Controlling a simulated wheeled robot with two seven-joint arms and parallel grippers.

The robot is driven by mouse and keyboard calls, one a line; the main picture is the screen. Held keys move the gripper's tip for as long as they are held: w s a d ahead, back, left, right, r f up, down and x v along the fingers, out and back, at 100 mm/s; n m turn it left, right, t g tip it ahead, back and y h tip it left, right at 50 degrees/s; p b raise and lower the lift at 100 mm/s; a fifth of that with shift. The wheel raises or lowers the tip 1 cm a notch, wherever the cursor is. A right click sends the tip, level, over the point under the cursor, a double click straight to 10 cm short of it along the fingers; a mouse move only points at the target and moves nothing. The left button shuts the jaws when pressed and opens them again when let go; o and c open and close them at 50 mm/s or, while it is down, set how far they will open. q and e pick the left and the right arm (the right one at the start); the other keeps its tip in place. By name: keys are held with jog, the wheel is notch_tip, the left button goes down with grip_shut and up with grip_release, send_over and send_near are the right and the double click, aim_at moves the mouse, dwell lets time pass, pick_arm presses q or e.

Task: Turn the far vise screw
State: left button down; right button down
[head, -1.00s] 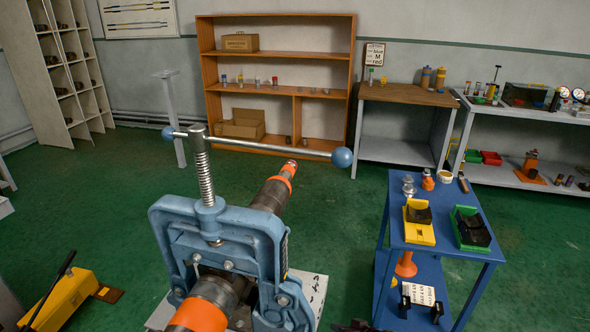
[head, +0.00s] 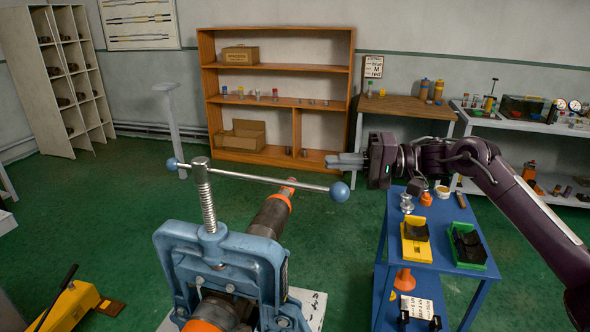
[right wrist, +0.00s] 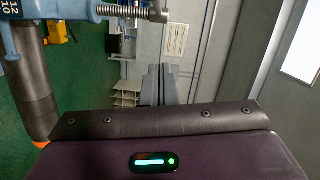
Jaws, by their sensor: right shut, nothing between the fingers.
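A blue pipe vise (head: 262,245) stands in the foreground of the head view, clamped over a dark pipe (head: 268,222) with orange bands. Its threaded screw (head: 207,200) rises from the top, with a silver bar handle (head: 262,180) through its head. Each bar end has a blue ball; the right ball (head: 339,192) is the nearer one to my right gripper. My right gripper (head: 346,160) is shut and empty, just above that ball in the picture and apart from it. The right wrist view shows its closed fingers (right wrist: 160,84) and part of the screw (right wrist: 122,11). My left gripper is out of view.
A blue cart (head: 384,262) with yellow and green trays stands to the right, under my right arm. A wooden shelf (head: 277,62) and a workbench (head: 409,106) stand behind. A yellow foot pump (head: 72,304) is on the floor at lower left.

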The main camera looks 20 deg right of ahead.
jog(key=a+f+p, duration=0.1)
jog(key=a+p, duration=0.4)
jog(key=a, duration=0.4)
jog(key=shift+a, duration=0.25)
jog(key=shift+f, duration=0.1)
